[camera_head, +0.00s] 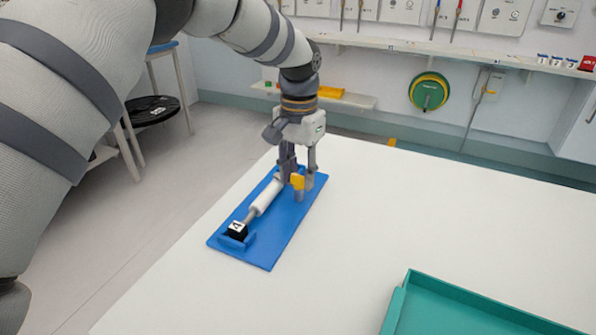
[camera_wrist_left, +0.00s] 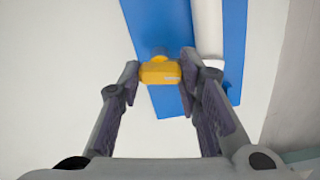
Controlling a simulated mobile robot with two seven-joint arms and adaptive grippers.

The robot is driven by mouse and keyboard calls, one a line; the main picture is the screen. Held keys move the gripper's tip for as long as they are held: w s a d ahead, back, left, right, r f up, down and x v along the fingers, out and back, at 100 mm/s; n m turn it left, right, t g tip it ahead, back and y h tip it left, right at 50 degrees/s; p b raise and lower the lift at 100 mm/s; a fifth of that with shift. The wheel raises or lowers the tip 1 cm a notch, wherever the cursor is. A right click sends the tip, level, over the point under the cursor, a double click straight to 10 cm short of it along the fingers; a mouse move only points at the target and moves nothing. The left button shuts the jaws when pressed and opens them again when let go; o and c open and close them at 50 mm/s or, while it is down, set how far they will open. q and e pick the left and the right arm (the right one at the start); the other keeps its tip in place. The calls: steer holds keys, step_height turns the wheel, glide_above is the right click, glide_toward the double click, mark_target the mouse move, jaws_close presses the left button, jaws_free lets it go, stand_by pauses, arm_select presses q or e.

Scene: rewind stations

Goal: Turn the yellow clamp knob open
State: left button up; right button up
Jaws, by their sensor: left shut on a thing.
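The yellow clamp knob (camera_head: 297,181) is at the far end of a blue board (camera_head: 268,240) on the white table. My left gripper (camera_head: 299,176) points down over it with a finger on each side. In the left wrist view the knob (camera_wrist_left: 160,71) sits between the fingertips of the left gripper (camera_wrist_left: 160,77), which is shut on it. A white roller (camera_head: 265,197) lies along the blue board beside the knob. A black block with a white mark (camera_head: 237,231) is at the roller's near end. My right gripper is not in view.
A teal tray (camera_head: 470,305) stands at the front right of the white table (camera_head: 400,215). The table between board and tray is clear. A wall shelf (camera_head: 420,48) and a green and yellow reel (camera_head: 429,91) are at the back.

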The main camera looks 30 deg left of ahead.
arm_select(q)
steer(key=m, duration=0.4)
steer(key=shift+m+p, duration=0.3)
steer(key=m, duration=0.3)
steer(key=shift+m, duration=0.4)
steer(key=m, duration=0.3)
steer(key=shift+f+m, duration=0.1)
steer(key=shift+m, duration=1.9)
steer(key=o, duration=1.1)
steer(key=shift+o, duration=0.2)
